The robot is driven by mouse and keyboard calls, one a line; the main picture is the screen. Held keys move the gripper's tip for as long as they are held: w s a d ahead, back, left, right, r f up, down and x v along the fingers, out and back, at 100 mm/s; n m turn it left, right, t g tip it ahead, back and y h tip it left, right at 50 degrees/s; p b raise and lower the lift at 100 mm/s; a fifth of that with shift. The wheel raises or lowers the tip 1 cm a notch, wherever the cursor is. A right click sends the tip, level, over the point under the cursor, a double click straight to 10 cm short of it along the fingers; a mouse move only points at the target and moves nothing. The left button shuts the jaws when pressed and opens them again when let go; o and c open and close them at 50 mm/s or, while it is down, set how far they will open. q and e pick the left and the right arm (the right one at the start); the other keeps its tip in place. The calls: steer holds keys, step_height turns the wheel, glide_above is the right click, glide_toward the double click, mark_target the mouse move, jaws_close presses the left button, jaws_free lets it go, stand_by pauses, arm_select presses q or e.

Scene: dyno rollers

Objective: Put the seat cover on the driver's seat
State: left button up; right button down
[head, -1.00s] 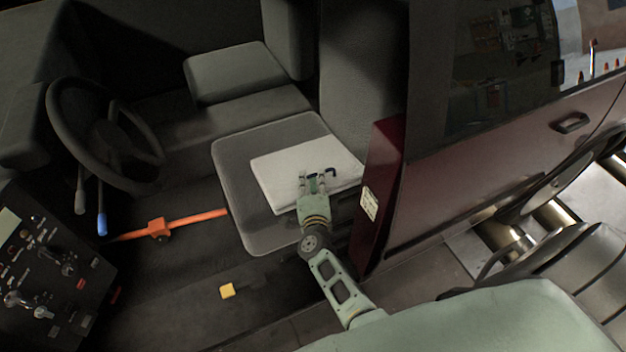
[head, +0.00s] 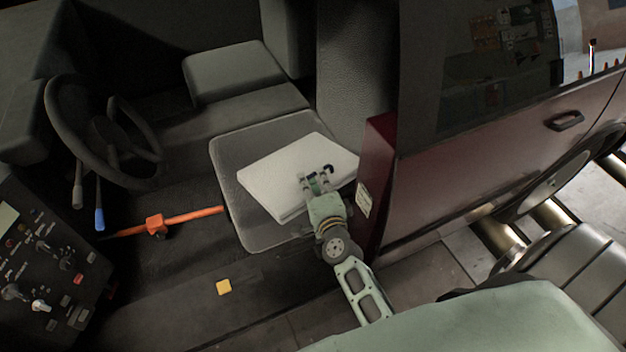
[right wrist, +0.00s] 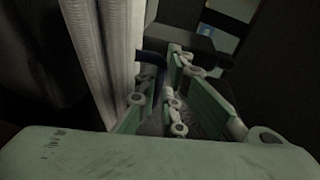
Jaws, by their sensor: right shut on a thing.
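The seat cover (head: 281,175) is a white folded pad lying over the grey driver's seat (head: 232,155), turned at an angle to it. Its right corner reaches to the seat's right side, near the red door pillar. My right gripper (head: 318,178) is shut on the cover near its right-hand edge, with a small dark blue piece at the fingers. In the right wrist view the cover's layered edge (right wrist: 103,55) stands at left, beside my right gripper's fingers (right wrist: 165,85). Whether the cover touches the seat all over cannot be told. My left gripper is out of view.
The steering wheel (head: 102,135) and an orange bar (head: 180,220) are left of the seat. A control panel (head: 50,270) stands at lower left. The dark red door (head: 490,170) closes off the right side.

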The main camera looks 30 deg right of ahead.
steer(key=s+a+r+n+g+y, duration=0.3)
steer(key=s+r+n+y, duration=0.3)
steer(key=r, duration=0.5)
steer(key=s+a+r+n+g+y, duration=0.3)
steer(key=s+a+r+n+y, duration=0.3)
steer(key=s+r+y, duration=0.3)
step_height(320, 180, up, 3)
steer(key=shift+s+a+f+n+y, duration=0.1)
steer(key=shift+s+a+n+y, duration=0.05)
steer(key=shift+n+y, duration=0.8)
steer(key=shift+f+m, duration=0.1)
steer(key=shift+m, duration=0.15)
